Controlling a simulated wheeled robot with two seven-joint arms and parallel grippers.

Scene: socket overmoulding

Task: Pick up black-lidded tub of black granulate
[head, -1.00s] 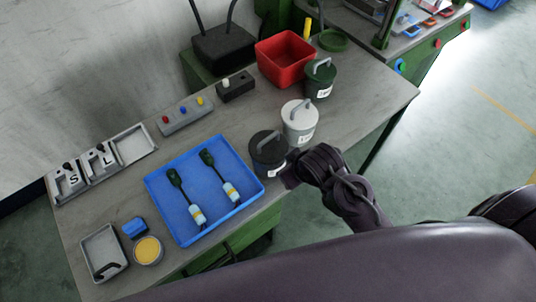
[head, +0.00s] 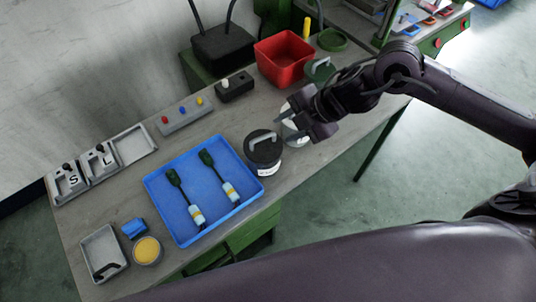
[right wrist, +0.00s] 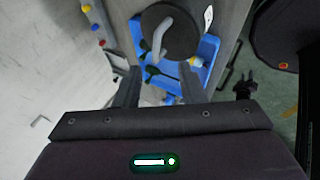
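The black-lidded tub (head: 264,153) stands upright on the table, just right of the blue tray. Its lid has a grey arched handle, and a white label shows low on its side. In the right wrist view the black lid (right wrist: 180,38) and handle lie beyond the fingertips. My right gripper (head: 288,124) is open and empty. It is above and to the right of the black-lidded tub, in front of the white-lidded tub (head: 302,134), which it largely hides. Its open fingers also show in the right wrist view (right wrist: 160,80). My left gripper is not in view.
The blue tray (head: 158,207) holds two cable pieces. A green-lidded tub (head: 318,70), partly hidden by my right arm, and a red bin (head: 284,58) stand further back. A button box (head: 184,115) is behind the tray. The table's front edge runs close by the tubs.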

